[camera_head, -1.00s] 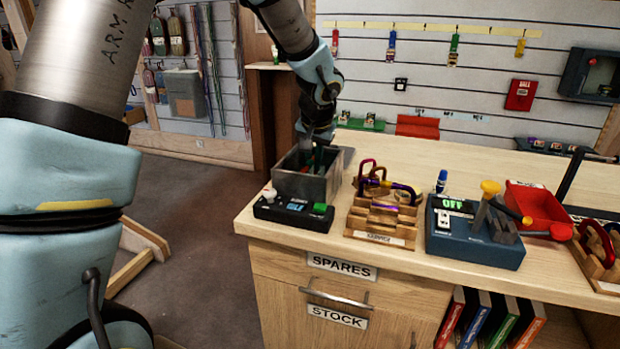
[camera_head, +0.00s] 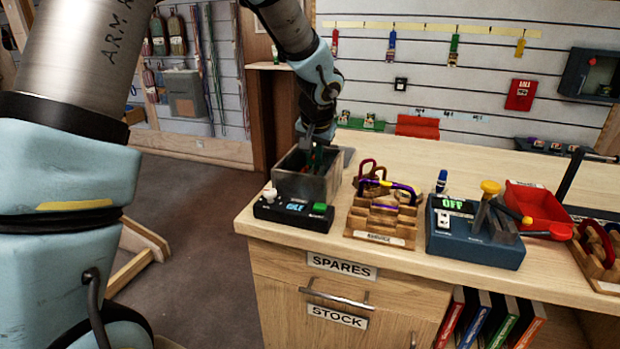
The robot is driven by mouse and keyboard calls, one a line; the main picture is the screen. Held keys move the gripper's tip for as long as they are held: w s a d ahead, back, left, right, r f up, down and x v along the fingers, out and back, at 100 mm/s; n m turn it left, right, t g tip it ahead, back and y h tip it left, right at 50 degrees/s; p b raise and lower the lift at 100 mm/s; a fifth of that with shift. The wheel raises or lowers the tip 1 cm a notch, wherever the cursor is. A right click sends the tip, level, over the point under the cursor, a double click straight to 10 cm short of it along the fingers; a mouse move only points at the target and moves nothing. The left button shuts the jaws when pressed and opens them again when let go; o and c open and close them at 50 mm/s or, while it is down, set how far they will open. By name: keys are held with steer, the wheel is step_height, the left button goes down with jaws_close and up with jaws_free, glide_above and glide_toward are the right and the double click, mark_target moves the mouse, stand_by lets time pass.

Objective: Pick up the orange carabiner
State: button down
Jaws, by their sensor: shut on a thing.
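My gripper (camera_head: 316,148) points down into an open grey metal bin (camera_head: 328,188) at the left end of the bench. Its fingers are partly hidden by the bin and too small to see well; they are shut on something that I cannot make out. Small bits of red and green show inside the bin beside the fingers. I cannot pick out an orange carabiner for certain. A wooden rack (camera_head: 381,238) right of the bin holds a dark red carabiner (camera_head: 368,164) and a purple and yellow one (camera_head: 405,187).
A black box with a green button (camera_head: 319,207) stands in front of the bin. A blue device reading OFF (camera_head: 475,250) and a red tray (camera_head: 537,200) stand further right. Another wooden rack (camera_head: 606,272) is at the right edge. The bench behind them is mostly clear.

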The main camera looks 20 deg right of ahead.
steer(key=shift+r, duration=0.1)
step_height(320, 180, up, 10)
steer(key=shift+f+b, duration=0.1)
steer(key=shift+b, duration=0.6)
steer(key=c, duration=1.4)
jaws_free()
steer(key=shift+c, duration=0.2)
jaws_close()
